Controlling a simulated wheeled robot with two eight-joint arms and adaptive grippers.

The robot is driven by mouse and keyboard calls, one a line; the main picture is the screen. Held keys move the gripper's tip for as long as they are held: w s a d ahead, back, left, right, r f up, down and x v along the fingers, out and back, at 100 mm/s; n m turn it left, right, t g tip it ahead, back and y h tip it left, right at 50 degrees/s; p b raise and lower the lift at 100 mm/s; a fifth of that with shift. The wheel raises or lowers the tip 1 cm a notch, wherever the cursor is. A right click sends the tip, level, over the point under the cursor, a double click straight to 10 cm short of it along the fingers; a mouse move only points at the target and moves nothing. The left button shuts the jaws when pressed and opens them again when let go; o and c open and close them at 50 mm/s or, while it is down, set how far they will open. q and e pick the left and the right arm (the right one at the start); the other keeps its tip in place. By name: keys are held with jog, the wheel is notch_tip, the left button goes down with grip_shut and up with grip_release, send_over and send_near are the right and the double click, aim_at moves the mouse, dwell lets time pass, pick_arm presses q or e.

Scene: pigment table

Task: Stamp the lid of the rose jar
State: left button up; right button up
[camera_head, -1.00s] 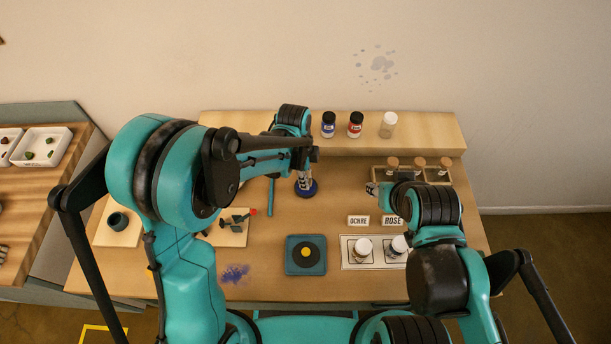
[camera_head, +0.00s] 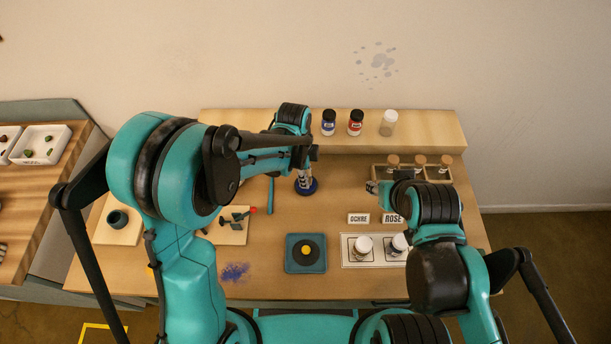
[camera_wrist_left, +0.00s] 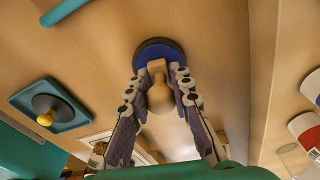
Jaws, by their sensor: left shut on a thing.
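My left gripper (camera_head: 305,182) is shut on a wooden stamp (camera_wrist_left: 158,98) with a rounded handle, upright over a round dark-blue pad (camera_head: 309,189). The pad also shows in the left wrist view (camera_wrist_left: 150,50). I cannot tell whether the stamp touches it. The rose jar (camera_head: 399,244) stands behind my right arm's side of the table, below the ROSE sign (camera_head: 392,219), on a white board (camera_head: 380,263). A second, white-topped jar (camera_head: 363,246) is left of it, below the OCHRE sign (camera_head: 358,219). My right gripper (camera_head: 373,188) hovers above the signs; its jaws are too small to read.
A teal tray (camera_head: 291,267) holds a dark disc with a yellow knob. A wooden rack (camera_head: 376,172) with corked vials stands behind my right gripper. Several jars stand on the back shelf (camera_head: 430,128). Bare table lies between pad and tray.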

pick_arm(q)
jog(key=shift+f+b, duration=0.45)
dwell(1.1)
jog(key=shift+r, duration=0.1)
dwell(0.4)
jog(key=shift+r+p, duration=2.4)
jog(key=shift+r, duration=1)
